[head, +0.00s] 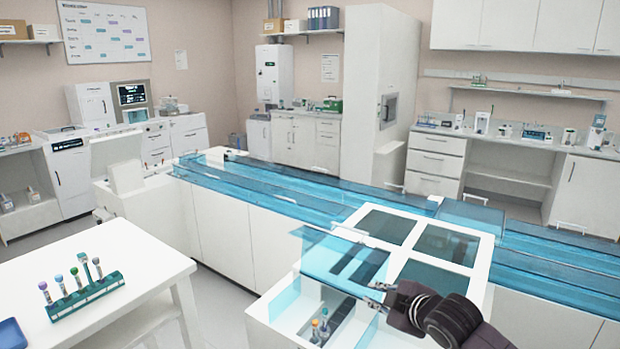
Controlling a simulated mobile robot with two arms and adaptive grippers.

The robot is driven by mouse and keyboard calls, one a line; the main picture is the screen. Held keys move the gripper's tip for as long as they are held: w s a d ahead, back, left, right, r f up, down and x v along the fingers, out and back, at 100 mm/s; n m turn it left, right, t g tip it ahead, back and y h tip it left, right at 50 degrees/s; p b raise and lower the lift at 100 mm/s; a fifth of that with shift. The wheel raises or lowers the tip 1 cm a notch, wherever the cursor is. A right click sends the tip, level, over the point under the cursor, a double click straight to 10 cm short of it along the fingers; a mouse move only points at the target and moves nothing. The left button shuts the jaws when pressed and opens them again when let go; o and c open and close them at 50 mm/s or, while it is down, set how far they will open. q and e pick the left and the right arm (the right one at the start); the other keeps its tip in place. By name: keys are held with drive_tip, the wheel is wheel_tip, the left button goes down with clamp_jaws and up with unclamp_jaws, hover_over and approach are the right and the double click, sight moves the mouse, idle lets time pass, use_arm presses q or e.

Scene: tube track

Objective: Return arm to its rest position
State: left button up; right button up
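My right arm comes in from the bottom right, and its dark gripper (370,295) is over the front of the white track machine (262,312). Its two thin fingers look apart, with nothing seen between them. They are close to the lower right edge of a raised, clear blue lid (325,252); I cannot tell whether they touch it. My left gripper is not in view.
A white table (150,262) at the left carries a green rack (88,296) with several capped tubes and a blue tray (12,334). The blue-covered track (300,203) runs across the middle. Cabinets and benches line the back. Floor shows between table and track.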

drive_tip(key=s+a+f+m+g, duration=0.2)
drive_tip(key=s+a+f+m, duration=0.15)
drive_tip(key=s+f, duration=0.8)
drive_tip(key=s+d+f+m+g+h, duration=0.1)
drive_tip(key=s+d+f+m+g, duration=0.15)
drive_tip(key=s, duration=0.75)
drive_tip(key=s+d+f+m+g+h, duration=0.1)
drive_tip(key=s+d+f+m+h, duration=0.2)
drive_tip(key=s, duration=0.8)
drive_tip(key=s+d+f+m+g, duration=0.2)
drive_tip(key=s+d+m, duration=0.15)
drive_tip(key=s, duration=0.65)
wheel_tip(320, 180, down, 28)
drive_tip(key=s+g+b, duration=0.2)
drive_tip(key=s, duration=0.1)
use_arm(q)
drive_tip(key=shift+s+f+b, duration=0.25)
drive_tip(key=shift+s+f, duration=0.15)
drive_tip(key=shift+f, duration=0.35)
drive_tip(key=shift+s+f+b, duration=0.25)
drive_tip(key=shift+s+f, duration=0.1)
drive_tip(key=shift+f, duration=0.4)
use_arm(e)
drive_tip(key=s+d+f, duration=0.2)
drive_tip(key=s+f, duration=1.5)
drive_tip(key=shift+d+f+g, duration=0.35)
drive_tip(key=shift+f, duration=0.05)
